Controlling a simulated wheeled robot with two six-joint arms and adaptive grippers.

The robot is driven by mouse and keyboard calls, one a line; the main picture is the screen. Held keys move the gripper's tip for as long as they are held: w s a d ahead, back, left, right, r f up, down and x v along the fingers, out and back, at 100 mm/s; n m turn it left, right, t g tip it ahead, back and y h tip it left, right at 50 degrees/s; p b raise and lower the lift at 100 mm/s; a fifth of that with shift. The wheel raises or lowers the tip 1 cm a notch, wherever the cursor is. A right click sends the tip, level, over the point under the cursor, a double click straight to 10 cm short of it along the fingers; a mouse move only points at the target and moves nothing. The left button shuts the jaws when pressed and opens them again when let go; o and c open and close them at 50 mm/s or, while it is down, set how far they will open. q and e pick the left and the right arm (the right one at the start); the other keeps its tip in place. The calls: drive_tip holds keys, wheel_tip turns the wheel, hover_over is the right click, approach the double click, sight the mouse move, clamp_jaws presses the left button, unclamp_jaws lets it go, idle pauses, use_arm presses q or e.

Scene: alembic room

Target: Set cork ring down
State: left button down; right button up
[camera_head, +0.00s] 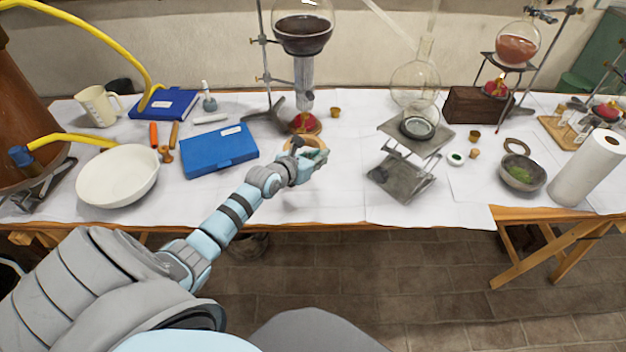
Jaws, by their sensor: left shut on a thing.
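My left gripper (312,160) reaches over the white-covered table from the left. It is shut on a tan cork ring (314,141), which shows just beyond the fingers. The gripper hides part of the ring, and I cannot tell whether the ring touches the table. Another tan ring (517,146) lies flat on the table at the right, behind the stone mortar. My right gripper is not in view.
A blue case (219,150) lies left of the gripper. A metal lab jack (403,175) with a dish stands to the right. A stone mortar (522,173) and paper roll (590,168) are farther right.

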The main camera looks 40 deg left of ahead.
sight(316, 201)
use_arm(q)
wheel_tip(316, 201, down, 17)
drive_tip(key=b, duration=1.2)
drive_tip(key=shift+r, duration=0.1)
drive_tip(key=shift+a+r, duration=0.1)
drive_tip(key=shift+r, duration=0.05)
drive_tip(key=c, duration=1.6)
unclamp_jaws()
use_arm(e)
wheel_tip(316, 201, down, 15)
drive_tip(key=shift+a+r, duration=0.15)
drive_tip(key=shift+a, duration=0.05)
use_arm(q)
drive_tip(key=shift+o, duration=0.2)
drive_tip(key=p+v, duration=1)
drive_tip(key=v, duration=0.1)
drive_tip(key=shift+s+r, duration=0.1)
drive_tip(key=shift+r, duration=0.35)
drive_tip(key=shift+s+p, duration=0.3)
drive_tip(key=shift+s+f, duration=0.1)
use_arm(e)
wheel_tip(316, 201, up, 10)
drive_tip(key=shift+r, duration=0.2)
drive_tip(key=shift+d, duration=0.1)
